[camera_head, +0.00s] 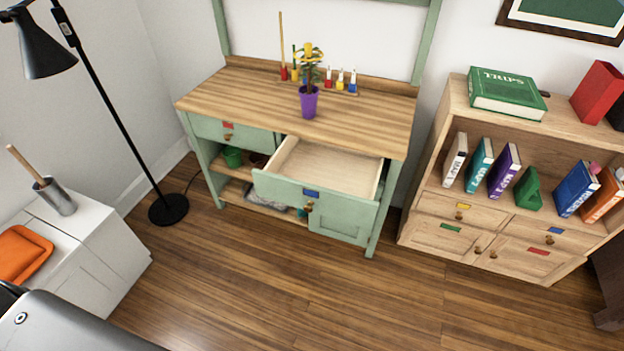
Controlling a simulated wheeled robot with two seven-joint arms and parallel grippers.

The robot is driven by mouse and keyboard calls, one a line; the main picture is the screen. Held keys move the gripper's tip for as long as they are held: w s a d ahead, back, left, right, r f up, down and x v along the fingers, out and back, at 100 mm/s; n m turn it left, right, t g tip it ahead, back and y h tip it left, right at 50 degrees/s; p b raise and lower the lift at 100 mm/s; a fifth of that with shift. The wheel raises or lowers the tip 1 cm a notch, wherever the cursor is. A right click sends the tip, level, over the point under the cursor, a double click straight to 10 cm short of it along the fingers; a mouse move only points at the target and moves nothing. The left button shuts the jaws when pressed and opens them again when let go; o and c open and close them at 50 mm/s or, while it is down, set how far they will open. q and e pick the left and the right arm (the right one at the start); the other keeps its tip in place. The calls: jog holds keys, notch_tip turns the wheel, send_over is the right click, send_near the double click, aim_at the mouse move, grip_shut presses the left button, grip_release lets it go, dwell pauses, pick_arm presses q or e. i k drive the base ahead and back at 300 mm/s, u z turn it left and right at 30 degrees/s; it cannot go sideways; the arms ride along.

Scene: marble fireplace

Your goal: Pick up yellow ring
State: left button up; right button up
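Neither of my grippers shows.
The cabinet's drawer (285,190) is pulled out and looks empty. A black floor lamp (168,209) stands left of it. A wooden bookcase (438,165) stands at right. A white cabinet (110,250) with an orange tray (22,254) is at left. The wooden floor in front is clear.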

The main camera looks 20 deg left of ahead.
aim_at(308, 46)
jog(key=k, duration=0.6)
jog(key=z, duration=0.6)
jog(key=i, duration=1.65)
jog(key=u, duration=0.4)
